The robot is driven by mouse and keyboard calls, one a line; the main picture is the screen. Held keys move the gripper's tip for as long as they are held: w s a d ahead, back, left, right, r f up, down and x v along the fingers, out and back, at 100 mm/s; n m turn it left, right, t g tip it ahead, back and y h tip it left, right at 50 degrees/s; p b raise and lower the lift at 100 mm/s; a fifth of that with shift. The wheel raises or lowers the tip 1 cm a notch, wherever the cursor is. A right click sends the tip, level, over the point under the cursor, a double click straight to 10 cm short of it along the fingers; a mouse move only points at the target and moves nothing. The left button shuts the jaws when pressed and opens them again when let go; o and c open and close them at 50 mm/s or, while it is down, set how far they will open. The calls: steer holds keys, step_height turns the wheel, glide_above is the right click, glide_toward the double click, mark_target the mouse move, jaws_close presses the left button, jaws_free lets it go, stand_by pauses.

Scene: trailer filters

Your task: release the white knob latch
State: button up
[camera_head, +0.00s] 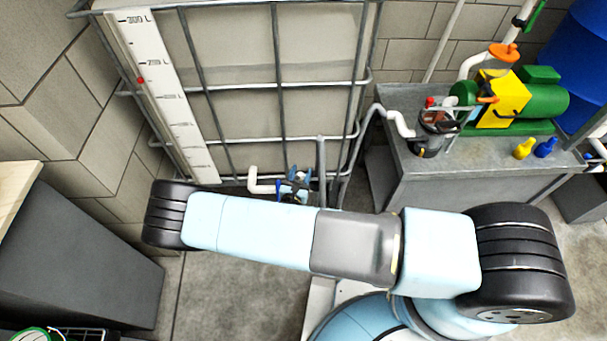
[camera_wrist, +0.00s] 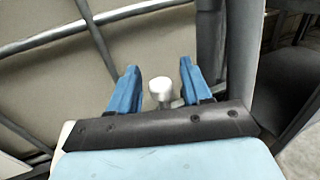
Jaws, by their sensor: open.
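The white knob (camera_wrist: 161,90) shows in the wrist view, upright between the two blue fingers of my gripper (camera_wrist: 161,85). The fingers stand apart on either side of it, with a visible gap on each side. The lower part of the knob is hidden behind the dark gripper bar. In the head view my gripper (camera_head: 296,180) is small and partly hidden behind my arm, beside the caged tank's lower edge. I cannot make out the knob there.
A caged tank (camera_head: 232,105) with a white scale strip (camera_head: 170,95) stands behind my gripper. Its metal bars run close by in the wrist view. A grey bench (camera_head: 440,178) at the right carries a green and yellow pump (camera_head: 503,98). Bare floor lies below my arm.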

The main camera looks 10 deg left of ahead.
jaws_close()
stand_by(0.3)
